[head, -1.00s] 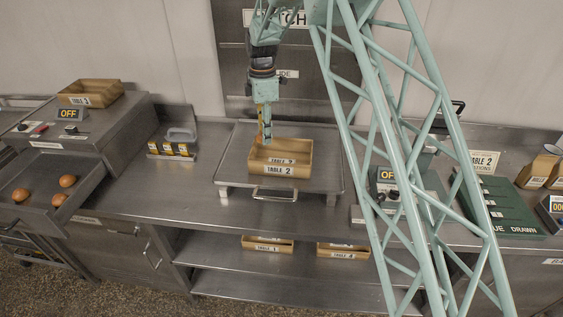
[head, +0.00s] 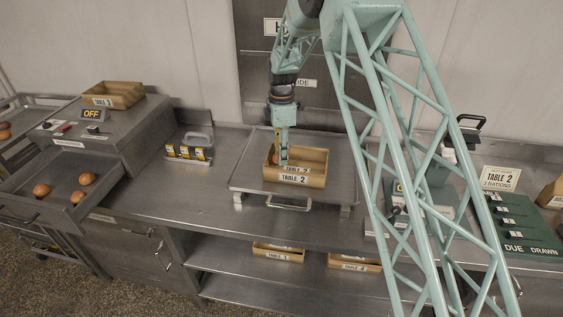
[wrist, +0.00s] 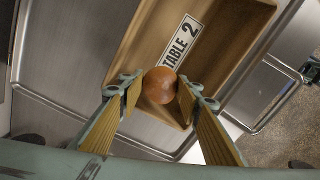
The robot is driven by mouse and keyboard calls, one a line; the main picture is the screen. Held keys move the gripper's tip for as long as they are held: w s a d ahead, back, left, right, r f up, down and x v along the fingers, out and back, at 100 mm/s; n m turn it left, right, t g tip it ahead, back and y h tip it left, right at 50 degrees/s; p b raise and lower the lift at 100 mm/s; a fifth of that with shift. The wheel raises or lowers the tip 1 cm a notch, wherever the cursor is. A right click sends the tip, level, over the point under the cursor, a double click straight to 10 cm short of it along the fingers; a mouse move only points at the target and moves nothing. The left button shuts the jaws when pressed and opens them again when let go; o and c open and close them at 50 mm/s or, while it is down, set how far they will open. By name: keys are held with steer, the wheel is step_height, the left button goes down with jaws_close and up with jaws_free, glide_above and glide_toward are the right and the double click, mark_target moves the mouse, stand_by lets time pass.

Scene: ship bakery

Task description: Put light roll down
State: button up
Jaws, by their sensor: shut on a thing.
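My gripper (head: 283,162) reaches down into the tan TABLE 2 box (head: 318,168) in the head view. In the wrist view my gripper (wrist: 160,92) is shut on a round brown roll (wrist: 160,85), held between the two padded fingers. The roll is over the inside of the box, near one end wall. The TABLE 2 label lies beside it in the wrist view. I cannot tell whether the roll touches the box floor. In the head view the roll is hidden by the box wall and fingers.
The box stands on a raised metal platform (head: 250,182). An open drawer (head: 85,215) at left holds three rolls (head: 87,179). A TABLE 3 box (head: 128,97) sits above it. Two boxes (head: 278,254) stand on the lower shelf. A green DUE/DRAWN board (head: 520,225) is at right.

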stand_by(0.3)
steer(key=shift+f, duration=1.85)
steer(key=shift+f, duration=0.15)
steer(key=o, duration=0.8)
steer(key=shift+s+r, duration=0.1)
steer(key=shift+r, duration=6.05)
